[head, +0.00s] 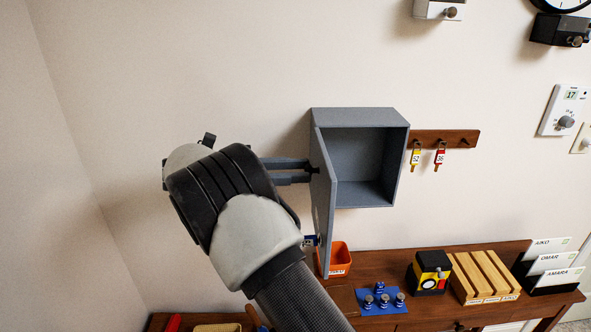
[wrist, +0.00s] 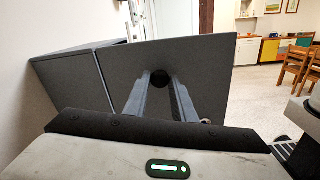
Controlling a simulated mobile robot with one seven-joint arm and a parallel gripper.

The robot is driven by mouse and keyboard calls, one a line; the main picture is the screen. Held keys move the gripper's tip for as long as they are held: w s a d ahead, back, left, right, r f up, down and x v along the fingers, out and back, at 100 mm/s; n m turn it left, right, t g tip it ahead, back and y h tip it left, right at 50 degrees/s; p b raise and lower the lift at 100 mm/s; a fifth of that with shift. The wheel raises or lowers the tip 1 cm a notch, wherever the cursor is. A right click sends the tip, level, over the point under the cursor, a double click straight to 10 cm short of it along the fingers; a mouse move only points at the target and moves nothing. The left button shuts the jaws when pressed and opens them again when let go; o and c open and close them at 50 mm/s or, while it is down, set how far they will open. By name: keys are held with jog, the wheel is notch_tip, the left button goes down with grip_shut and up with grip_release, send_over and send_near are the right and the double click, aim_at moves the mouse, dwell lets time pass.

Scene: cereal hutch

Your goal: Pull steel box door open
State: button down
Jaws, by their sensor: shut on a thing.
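The grey steel box (head: 359,114) is mounted on the wall in the head view, and its inside looks empty. Its door (head: 323,205) is hinged on the left side and stands wide open, swung out from the wall. My gripper (head: 314,170) reaches in from the left and is shut at the outer face of the door. In the wrist view the fingers (wrist: 161,82) close on a dark round knob (wrist: 161,78) on the door (wrist: 200,58). The box body (wrist: 70,88) shows to the left there.
A wooden key rack (head: 464,138) with tagged keys hangs right of the box. Below, a wooden desk (head: 400,322) holds an orange bin (head: 339,262), a blue mat with small items, a yellow-black device (head: 430,272) and a slotted wooden rack (head: 484,278). The wall at left is bare.

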jog(key=c, duration=1.5)
grip_release()
jog(key=a, duration=0.7)
jog(key=shift+s+a, duration=0.15)
jog(key=shift+a, duration=0.05)
jog(key=shift+s+f, duration=0.1)
